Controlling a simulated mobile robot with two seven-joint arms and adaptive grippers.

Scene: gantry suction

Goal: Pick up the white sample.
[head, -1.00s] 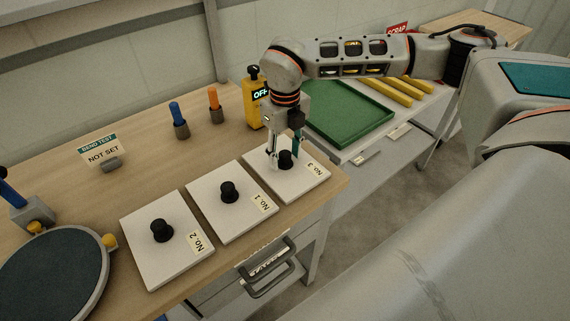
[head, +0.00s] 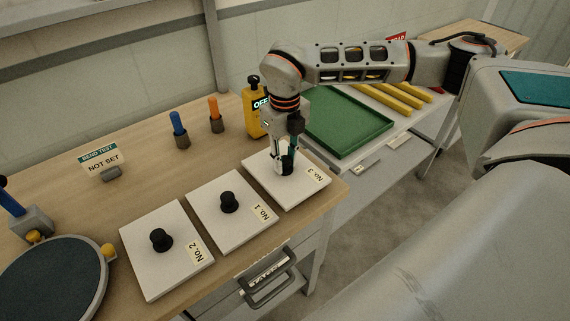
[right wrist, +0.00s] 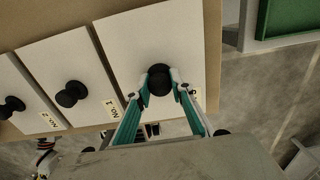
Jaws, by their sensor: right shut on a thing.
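Three white square plates, each with a black knob and a label, lie in a row on the wooden bench: No. 2 (head: 150,277), No. 1 (head: 208,220) and No. 3 (head: 310,190). All three look white or near white. My right gripper (head: 283,170) points down over plate No. 3, shut on its black knob. In the right wrist view the two fingertips press the knob (right wrist: 159,80) from both sides, and plate No. 3 (right wrist: 130,45) lies flat under it. My left gripper is not in view.
A green tray (head: 340,148) and yellow bars (head: 375,96) lie to the right. A round dark disc (head: 48,282) sits at left.

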